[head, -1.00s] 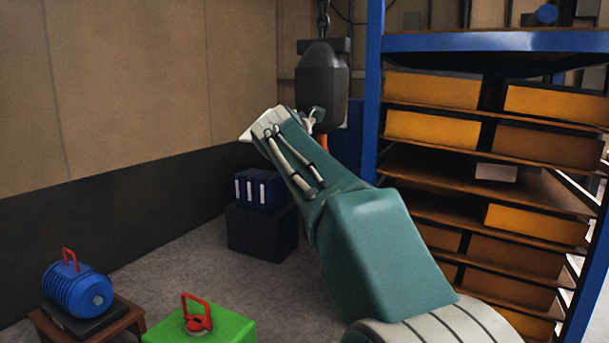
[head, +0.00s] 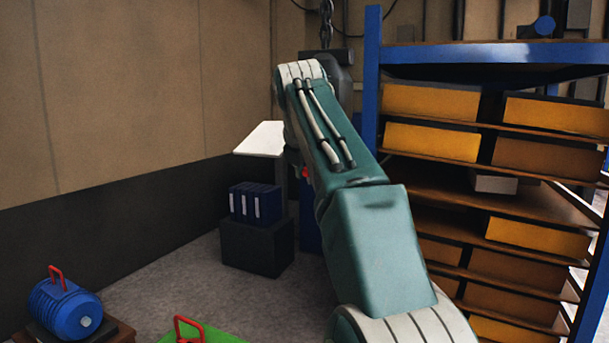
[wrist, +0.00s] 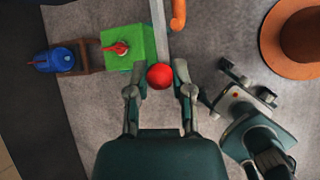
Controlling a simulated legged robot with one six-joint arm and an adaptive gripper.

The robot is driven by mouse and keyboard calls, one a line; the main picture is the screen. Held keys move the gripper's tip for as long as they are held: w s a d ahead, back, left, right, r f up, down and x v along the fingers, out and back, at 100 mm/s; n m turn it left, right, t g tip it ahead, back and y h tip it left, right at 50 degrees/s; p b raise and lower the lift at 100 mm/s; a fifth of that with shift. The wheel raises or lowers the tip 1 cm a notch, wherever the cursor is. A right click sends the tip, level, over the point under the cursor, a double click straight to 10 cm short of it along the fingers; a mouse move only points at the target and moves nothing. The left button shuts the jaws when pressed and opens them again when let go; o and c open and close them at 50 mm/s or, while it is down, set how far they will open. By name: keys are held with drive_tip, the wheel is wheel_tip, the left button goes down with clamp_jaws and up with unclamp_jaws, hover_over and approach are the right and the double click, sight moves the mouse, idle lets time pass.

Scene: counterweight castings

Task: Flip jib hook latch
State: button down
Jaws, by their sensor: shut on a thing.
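The hook block (head: 342,72) is dark grey and hangs from a chain at the top middle of the head view, mostly hidden behind my arm. An orange curved piece (wrist: 178,12), probably part of the hook, shows at the top of the wrist view. A red ball (wrist: 159,77) sits at the end of a straight grey bar (wrist: 158,25), apparently the latch lever. My gripper (wrist: 159,82) is shut on the red ball, one finger on each side. In the head view my arm hides the gripper; a small red patch (head: 305,173) shows beside it.
A blue-framed rack (head: 371,90) with yellow and brown boxes stands close on the right. Dark blue binders (head: 255,203) sit on a black box behind. A blue motor (head: 65,308) and a green block (head: 215,336) are low at left. Open floor lies between.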

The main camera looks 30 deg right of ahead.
drive_tip(key=shift+f, duration=0.1)
drive_tip(key=c, duration=0.5)
unclamp_jaws()
drive_tip(key=v, duration=0.7)
